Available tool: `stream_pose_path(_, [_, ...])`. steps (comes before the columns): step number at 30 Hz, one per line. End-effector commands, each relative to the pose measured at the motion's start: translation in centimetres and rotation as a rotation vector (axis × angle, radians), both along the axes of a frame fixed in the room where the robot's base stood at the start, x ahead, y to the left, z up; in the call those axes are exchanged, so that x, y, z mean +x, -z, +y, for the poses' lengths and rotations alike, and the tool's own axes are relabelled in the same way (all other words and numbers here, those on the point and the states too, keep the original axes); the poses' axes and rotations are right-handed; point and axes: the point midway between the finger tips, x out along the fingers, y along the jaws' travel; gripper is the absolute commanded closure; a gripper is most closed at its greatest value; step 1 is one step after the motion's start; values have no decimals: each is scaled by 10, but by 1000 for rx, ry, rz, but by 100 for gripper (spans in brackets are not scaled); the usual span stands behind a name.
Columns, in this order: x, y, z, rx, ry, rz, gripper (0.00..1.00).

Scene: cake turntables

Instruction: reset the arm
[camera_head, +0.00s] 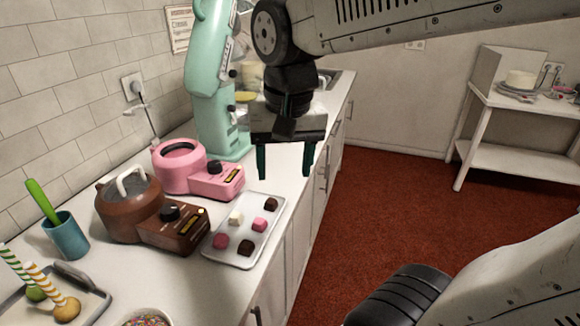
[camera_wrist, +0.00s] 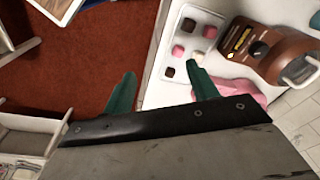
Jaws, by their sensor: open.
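My gripper (camera_head: 285,160) hangs from the arm above the front edge of the white counter, in front of the teal mixer. Its two green fingers are apart with nothing between them. In the wrist view my gripper (camera_wrist: 162,88) also shows open and empty, its fingers spread over the red floor and the counter edge. Part of the mixer is hidden behind the arm.
On the counter (camera_head: 190,285) stand the teal mixer (camera_head: 212,85), a pink melter (camera_head: 195,172), a brown melter (camera_head: 135,210) and a tray (camera_head: 240,262) of several sweets. A blue cup (camera_head: 66,238) stands left. A side table (camera_head: 515,165) stands far right. The red floor (camera_head: 400,210) is clear between.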

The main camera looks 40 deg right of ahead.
Motion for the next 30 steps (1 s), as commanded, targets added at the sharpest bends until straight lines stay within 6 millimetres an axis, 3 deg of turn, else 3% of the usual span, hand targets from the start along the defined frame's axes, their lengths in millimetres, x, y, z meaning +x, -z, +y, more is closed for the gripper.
stream_pose_path(6, [-13, 3, -1, -6, -59, -1, 42])
stream_pose_path(25, [-15, 4, -1, -10, -110, 5, 42])
stream_pose_path(30, [-55, 25, -2, -29, -349, 28, 42])
